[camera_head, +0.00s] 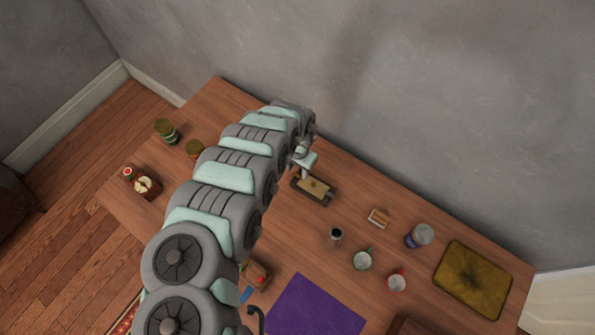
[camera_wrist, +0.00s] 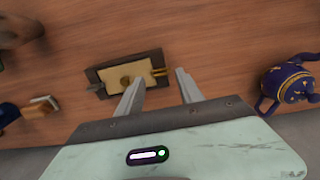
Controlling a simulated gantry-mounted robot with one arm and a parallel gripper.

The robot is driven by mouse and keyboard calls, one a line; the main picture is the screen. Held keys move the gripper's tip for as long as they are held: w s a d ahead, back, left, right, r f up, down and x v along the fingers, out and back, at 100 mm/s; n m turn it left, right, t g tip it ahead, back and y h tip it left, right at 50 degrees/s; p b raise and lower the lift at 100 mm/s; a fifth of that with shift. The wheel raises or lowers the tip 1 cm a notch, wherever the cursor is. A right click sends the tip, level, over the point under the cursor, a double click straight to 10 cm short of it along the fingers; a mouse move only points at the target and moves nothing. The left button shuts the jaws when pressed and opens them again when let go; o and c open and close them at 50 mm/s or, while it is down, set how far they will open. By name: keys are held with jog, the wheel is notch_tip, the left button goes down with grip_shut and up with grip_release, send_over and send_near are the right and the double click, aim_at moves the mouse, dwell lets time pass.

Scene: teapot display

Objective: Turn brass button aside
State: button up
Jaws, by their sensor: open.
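My gripper (camera_wrist: 158,90) is open and empty. Its left finger overlaps the frame's lower edge in the wrist view; I cannot tell whether it touches. In the head view the gripper (camera_head: 303,162) is partly hidden by my arm.
A dark blue teapot (camera_wrist: 290,83) stands right of my gripper in the wrist view. In the head view, a dark cup (camera_head: 336,234), mugs (camera_head: 362,260) and a yellow mat (camera_head: 473,279) lie to the right. The wall borders the table's far edge.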

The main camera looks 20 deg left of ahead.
aim_at(297, 175)
jog(key=shift+f, duration=1.2)
jog(key=shift+c, duration=0.4)
grip_shut()
